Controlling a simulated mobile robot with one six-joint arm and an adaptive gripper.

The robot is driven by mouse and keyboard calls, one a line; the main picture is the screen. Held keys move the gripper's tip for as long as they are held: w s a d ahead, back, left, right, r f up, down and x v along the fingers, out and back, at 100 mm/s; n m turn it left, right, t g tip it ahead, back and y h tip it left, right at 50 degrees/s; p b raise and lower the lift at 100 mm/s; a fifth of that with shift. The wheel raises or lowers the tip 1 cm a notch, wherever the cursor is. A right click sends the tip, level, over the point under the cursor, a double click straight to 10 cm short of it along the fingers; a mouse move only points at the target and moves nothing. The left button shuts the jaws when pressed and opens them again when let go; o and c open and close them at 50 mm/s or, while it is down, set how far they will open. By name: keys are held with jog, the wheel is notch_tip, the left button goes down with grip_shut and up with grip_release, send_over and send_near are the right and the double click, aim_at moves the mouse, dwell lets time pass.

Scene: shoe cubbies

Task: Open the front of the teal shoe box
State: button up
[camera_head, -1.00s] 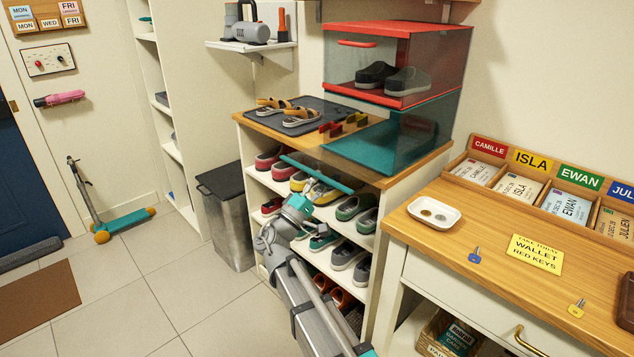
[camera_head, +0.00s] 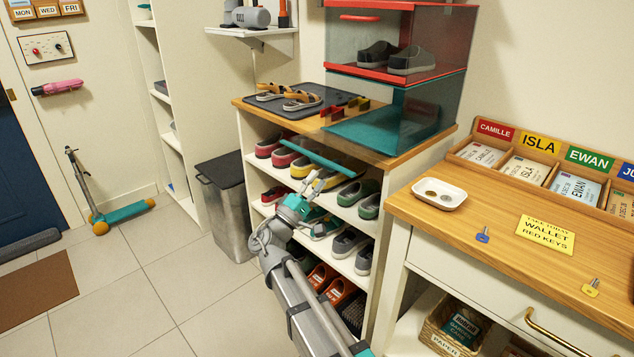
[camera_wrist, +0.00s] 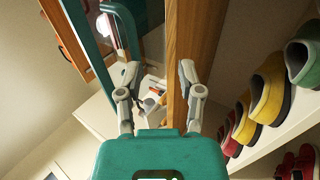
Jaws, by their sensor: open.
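The teal shoe box (camera_head: 432,105) stands on the wooden top of the shoe cubby, under the red box. Its front opening shows the teal floor inside. Its see-through front panel seems to lie swung down and outward, with its teal edge bar (camera_head: 318,160) out past the wooden edge, above the shoes. My gripper (camera_head: 312,183) is in front of the cubby, just below this bar. It is open with nothing between its fingers. In the wrist view, a teal bar (camera_wrist: 90,50) runs near the left finger, and the wooden edge is by the right finger. Contact cannot be told.
The red box (camera_head: 440,40) holds grey clogs. Sandals (camera_head: 287,97) on a dark mat and small red and yellow items sit left of the teal box. Shoes fill the shelves below. A wooden desk (camera_head: 490,215) stands at right, a grey bin (camera_head: 228,205) at left.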

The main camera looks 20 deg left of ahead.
jog(key=s+a+f+b, duration=0.1)
jog(key=s+f+b, duration=0.2)
jog(key=f+b, duration=0.6)
jog(key=shift+a+f+b, duration=0.3)
jog(key=shift+a+f, duration=0.1)
jog(key=shift+f, duration=0.05)
dwell(0.9)
jog(key=shift+s, duration=0.15)
dwell(0.5)
